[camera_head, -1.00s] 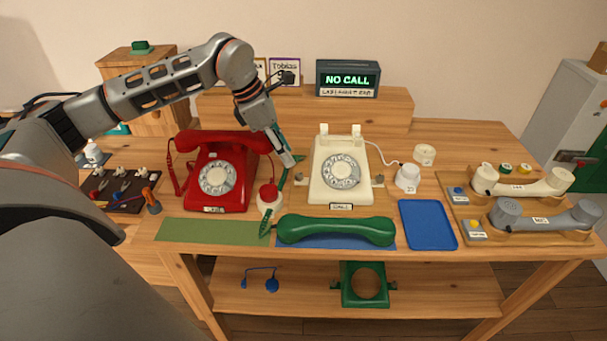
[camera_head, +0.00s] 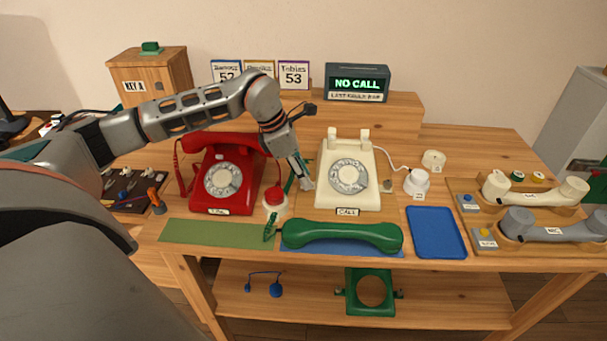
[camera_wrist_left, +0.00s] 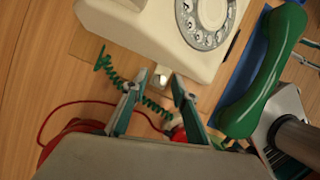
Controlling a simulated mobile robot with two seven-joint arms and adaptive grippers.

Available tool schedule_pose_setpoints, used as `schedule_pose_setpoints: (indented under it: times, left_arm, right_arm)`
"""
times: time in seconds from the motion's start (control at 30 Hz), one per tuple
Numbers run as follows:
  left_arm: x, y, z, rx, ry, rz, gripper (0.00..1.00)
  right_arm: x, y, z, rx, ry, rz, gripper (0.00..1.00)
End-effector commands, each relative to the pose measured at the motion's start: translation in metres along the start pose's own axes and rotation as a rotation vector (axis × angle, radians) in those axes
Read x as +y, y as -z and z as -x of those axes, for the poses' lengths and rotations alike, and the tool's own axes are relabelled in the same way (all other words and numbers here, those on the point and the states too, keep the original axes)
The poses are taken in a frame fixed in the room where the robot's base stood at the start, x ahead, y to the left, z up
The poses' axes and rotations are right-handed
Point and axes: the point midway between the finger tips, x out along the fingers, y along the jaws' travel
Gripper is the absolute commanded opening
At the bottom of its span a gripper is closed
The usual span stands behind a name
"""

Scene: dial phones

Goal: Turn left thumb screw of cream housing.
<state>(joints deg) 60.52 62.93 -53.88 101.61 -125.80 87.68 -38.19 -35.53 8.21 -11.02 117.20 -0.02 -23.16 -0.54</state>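The cream housing (camera_head: 349,200) with its dial stands upright on the table, right of the red phone. My left gripper (camera_head: 305,182) reaches down at the housing's left side. In the left wrist view the cream housing (camera_wrist_left: 145,35) is at the top. Its left thumb screw (camera_wrist_left: 161,74) shows as a small pale piece between the tips of my left gripper (camera_wrist_left: 159,82). The two fingers are apart, one on each side of the screw; I cannot tell if they touch it. In the head view the gripper mostly hides this screw. The right thumb screw (camera_head: 386,185) is clear. My right gripper is not visible.
The red phone (camera_head: 224,190) and a red-topped cream piece (camera_head: 275,202) stand close left of the gripper. A green handset (camera_head: 342,237) lies in front, its green coiled cord (camera_wrist_left: 112,72) running under the fingers. A blue tray (camera_head: 435,232) is at right.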

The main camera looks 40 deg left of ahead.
Motion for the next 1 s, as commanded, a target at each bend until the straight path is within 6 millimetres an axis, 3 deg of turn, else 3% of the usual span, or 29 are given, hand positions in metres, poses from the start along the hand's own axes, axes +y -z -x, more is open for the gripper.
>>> schedule_pose_setpoints:
  times: [0.03,0.1,0.57,1.0]
  left_arm:
    - [0.0,0.0,0.0,0.0,0.0,0.0,0.11]
    - [0.0,0.0,0.0,0.0,0.0,0.0,0.0]
    - [0.001,-0.001,0.001,0.0,0.027,-0.065,0.0]
    - [0.003,-0.002,0.002,-0.001,0.158,-0.381,0.0]
  right_arm:
    - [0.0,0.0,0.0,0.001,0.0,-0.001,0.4]
    - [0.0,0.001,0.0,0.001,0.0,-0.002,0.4]
    - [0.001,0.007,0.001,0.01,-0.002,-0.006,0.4]
    - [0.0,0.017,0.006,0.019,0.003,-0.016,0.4]
